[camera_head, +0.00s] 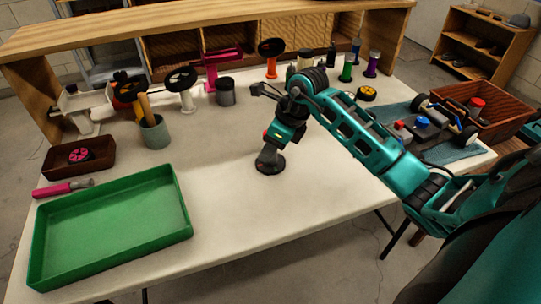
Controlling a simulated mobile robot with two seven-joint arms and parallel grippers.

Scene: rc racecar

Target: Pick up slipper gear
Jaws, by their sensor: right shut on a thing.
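My right gripper (271,152) points down over the middle of the white table, with its arm coming in from the right. It is shut on a dark round piece (268,165) with a small red spot, at or just above the tabletop. I cannot tell for sure whether this piece is the slipper gear, as the gripper hides much of it. A black disc with a pink-red centre (79,155) lies in a brown tray (98,168) at the left. My left gripper is not in view.
An empty green tray (110,235) fills the front left, with a pink-handled tool (62,188) behind it. A grey cup (154,133) holds tools. Wheels on stands and bottles line the back. A car chassis (440,125) and wooden crate (495,105) stand right. The front middle is clear.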

